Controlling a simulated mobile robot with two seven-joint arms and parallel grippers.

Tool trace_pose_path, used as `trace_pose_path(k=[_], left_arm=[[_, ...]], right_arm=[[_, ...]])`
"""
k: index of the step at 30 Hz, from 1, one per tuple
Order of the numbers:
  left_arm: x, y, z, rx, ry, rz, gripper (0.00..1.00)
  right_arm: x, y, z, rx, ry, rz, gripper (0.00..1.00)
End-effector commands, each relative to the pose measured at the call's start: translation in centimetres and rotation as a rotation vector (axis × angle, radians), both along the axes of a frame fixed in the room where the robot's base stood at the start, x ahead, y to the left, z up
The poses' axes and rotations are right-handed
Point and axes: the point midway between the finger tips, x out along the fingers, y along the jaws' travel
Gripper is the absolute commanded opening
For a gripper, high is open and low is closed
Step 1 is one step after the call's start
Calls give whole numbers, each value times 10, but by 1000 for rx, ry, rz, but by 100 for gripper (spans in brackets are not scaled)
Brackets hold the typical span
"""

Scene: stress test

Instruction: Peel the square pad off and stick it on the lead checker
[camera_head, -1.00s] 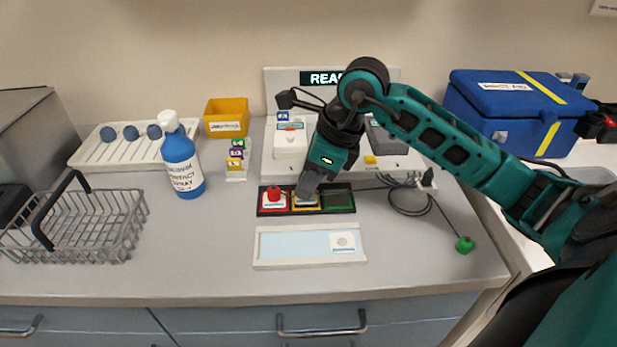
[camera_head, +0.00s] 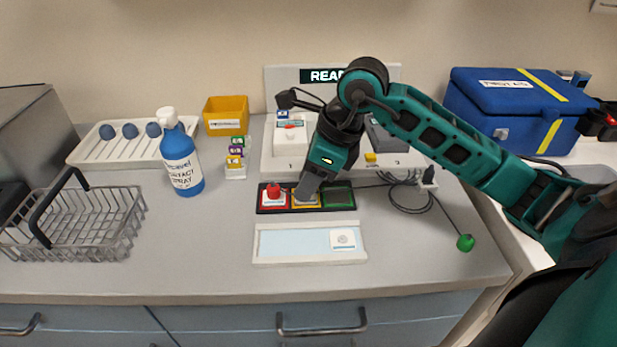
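A white square pad (camera_head: 343,239) with a round centre lies at the right end of a pale blue strip in a flat white-framed tray (camera_head: 258,247). Behind it, a white station with a dark "REA…" display (camera_head: 318,77) stands against the wall; my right arm hides part of it. I take this as the lead checker, but cannot be sure. My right gripper (camera_head: 304,198) points down at the yellow middle compartment of a dark three-colour holder (camera_head: 340,198), behind the square pad and apart from it. Its fingers overlap, so their opening and any contents are hidden. My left gripper is out of view.
A red-knobbed piece (camera_head: 274,193) sits in the red compartment. A dark cable (camera_head: 409,208) runs right to a green clip (camera_head: 465,242). A blue spray bottle (camera_head: 182,160), wire basket (camera_head: 82,225) and blue first-aid box (camera_head: 500,125) stand around. The front counter is clear.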

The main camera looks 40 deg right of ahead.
Motion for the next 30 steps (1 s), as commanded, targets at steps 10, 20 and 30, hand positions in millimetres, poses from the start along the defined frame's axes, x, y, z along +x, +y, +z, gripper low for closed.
trace_pose_path(k=[10,20,30], left_arm=[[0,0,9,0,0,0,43],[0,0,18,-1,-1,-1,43],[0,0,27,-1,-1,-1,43]], right_arm=[[0,0,13,0,0,0,34],[0,0,26,0,0,1,34],[0,0,39,-1,-1,0,34]])
